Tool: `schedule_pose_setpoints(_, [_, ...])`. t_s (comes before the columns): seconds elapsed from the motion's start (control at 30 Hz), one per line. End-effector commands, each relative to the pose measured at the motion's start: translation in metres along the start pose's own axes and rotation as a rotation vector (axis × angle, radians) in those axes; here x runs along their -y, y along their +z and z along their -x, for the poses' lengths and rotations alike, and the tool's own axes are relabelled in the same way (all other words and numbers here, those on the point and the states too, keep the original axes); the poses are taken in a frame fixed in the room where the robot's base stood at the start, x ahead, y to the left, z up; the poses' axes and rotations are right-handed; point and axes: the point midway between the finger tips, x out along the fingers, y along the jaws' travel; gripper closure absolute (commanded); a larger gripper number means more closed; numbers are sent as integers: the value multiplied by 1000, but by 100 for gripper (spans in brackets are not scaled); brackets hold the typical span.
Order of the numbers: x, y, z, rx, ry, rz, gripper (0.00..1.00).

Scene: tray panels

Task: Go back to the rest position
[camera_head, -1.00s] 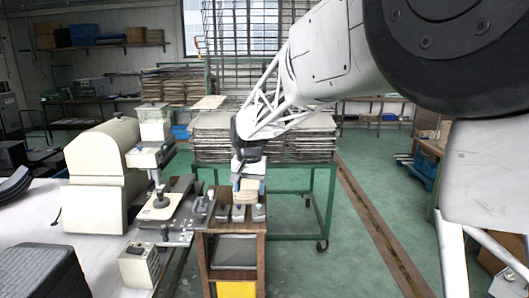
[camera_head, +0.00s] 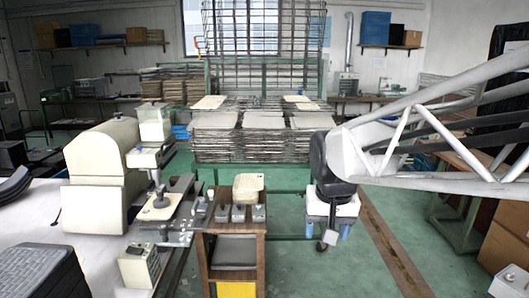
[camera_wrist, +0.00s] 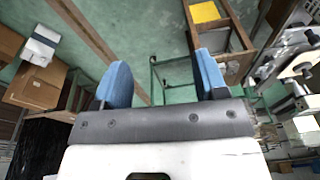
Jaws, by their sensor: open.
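My gripper (camera_head: 328,229) hangs in the right half of the head view, under my white arm, in front of the green rack and over open floor. Its two blue fingers point down and stand well apart. In the wrist view my gripper (camera_wrist: 164,82) shows the same blue fingers spread wide. Nothing is between them; green floor shows through the gap. My gripper is to the right of the small wooden stand (camera_head: 233,264) and apart from it.
A beige block (camera_head: 248,187) sits on the stand beside several small grey pieces. A bench with a beige machine (camera_head: 100,165) stands at left. A green rack (camera_head: 225,145) of stacked panels is behind. Cardboard boxes (camera_head: 505,255) stand at right. Green floor around my gripper is clear.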

Motion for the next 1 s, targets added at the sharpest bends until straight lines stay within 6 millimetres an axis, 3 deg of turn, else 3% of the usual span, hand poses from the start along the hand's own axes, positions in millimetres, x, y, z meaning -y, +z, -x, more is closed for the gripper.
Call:
schedule_pose_setpoints(0.3, [-40, 88, -4, -33, 9, 18, 34])
schedule_pose_setpoints(0.53, [-58, 141, -14, -52, 16, 33, 34])
schedule_pose_setpoints(0.73, [-65, 164, -20, -60, 20, 41, 34])
schedule_pose_setpoints(1.0, [-66, 168, -22, -61, 21, 43, 34])
